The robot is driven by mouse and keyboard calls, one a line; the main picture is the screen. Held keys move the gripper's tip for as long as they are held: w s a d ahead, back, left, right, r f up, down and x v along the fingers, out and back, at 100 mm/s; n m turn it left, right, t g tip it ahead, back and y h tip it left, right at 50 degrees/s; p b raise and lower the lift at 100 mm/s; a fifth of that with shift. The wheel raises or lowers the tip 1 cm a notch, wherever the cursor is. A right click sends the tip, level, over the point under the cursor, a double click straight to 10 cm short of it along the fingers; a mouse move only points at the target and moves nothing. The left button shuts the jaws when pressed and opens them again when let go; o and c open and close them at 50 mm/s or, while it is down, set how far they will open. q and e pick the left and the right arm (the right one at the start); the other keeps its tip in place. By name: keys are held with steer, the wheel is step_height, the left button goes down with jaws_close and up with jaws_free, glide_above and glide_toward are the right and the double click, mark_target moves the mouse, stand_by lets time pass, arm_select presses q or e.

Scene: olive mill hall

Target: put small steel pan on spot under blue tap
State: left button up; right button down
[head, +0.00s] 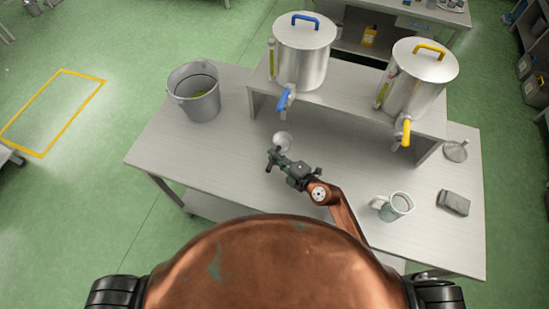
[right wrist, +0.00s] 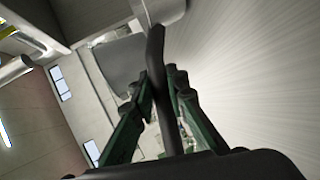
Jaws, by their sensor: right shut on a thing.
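The small steel pan (head: 283,140) shows as a small pale round shape just beyond my right gripper (head: 272,160) in the head view. My right gripper is shut on the pan's dark handle (right wrist: 157,65), which runs between the fingers in the right wrist view. The blue tap (head: 284,98) is on the front of the left steel drum (head: 305,50), and the pan is below it in the picture. I cannot tell whether the pan touches the table. No marked spot shows under the tap. My left gripper is out of view.
The drums stand on a raised shelf (head: 350,92) on the table (head: 200,150). The right drum (head: 420,80) has a yellow tap (head: 403,132). A bucket (head: 196,92) stands left; a mug (head: 392,207), a dark grey block (head: 453,202) and a funnel-like thing (head: 456,151) are right.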

steer(key=shift+f, duration=0.2)
steer(key=c, duration=1.9)
jaws_free()
steer(key=shift+f, duration=0.1)
steer(key=shift+s+d+r, duration=0.1)
steer(key=shift+r, duration=0.1)
steer(key=p+v, duration=0.1)
steer(key=v, duration=1)
steer(key=shift+s+d, duration=0.25)
steer(key=shift+s, duration=0.05)
